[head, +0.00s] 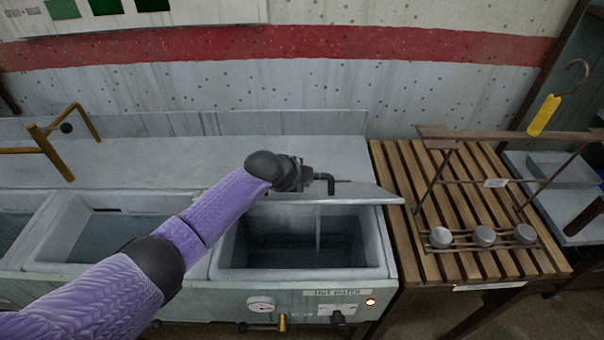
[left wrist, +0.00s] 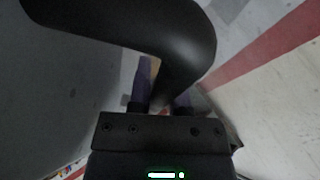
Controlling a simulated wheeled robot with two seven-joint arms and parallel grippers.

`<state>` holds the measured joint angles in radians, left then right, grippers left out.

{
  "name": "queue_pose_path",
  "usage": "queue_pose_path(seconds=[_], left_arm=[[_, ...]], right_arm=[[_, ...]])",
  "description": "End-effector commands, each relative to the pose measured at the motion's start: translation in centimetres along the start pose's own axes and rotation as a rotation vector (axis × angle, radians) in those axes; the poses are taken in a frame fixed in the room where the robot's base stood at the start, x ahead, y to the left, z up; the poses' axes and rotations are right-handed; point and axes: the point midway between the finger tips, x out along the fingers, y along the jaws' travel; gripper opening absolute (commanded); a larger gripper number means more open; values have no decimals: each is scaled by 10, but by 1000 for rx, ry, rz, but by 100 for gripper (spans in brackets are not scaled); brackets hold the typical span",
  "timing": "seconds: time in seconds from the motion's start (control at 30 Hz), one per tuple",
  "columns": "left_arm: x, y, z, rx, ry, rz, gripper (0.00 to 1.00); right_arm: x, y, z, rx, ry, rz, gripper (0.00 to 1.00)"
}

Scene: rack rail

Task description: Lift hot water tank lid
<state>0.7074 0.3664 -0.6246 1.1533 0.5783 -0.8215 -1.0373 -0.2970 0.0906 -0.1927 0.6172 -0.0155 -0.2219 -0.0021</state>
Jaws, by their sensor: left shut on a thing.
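The hot water tank (head: 380,262) is the right-hand basin of the steel counter, with a "HOT WATER" label on its front. Its grey lid (head: 365,194) is raised at the back of the opening, and the tank's inside shows below it. My left gripper (head: 318,178) is shut on the lid's dark bent handle (head: 331,184). In the left wrist view the handle (left wrist: 185,45) is large and black, crossing in front of the gripper (left wrist: 160,105); the fingertips are partly hidden behind it. My right gripper is in neither view.
Two other basins (head: 45,235) and a brass tap (head: 45,140) lie to the left. A slatted wooden table (head: 400,200) with a metal rack (head: 480,240) adjoins on the right. A gauge (head: 261,306) and lit lamp (head: 370,302) sit on the tank front.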

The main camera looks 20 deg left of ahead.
Motion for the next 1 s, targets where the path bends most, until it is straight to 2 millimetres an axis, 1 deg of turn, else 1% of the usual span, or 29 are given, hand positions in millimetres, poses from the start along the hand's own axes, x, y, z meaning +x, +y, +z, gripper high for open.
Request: queue_pose_path(seconds=[0.07,0.3,0.77,0.8,0.83,1.0], left_arm=[[-1,-5,0,-11,-2,25,0],[-1,-12,0,-29,-3,73,0],[-1,-13,0,-33,-3,81,0],[-1,-13,0,-32,-3,81,32],[-2,-13,0,-32,-3,81,38],[-2,-13,0,-32,-2,80,38]], right_arm=[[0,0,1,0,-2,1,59],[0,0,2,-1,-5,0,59],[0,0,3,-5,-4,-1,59],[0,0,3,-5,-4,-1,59],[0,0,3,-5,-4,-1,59],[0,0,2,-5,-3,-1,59]])
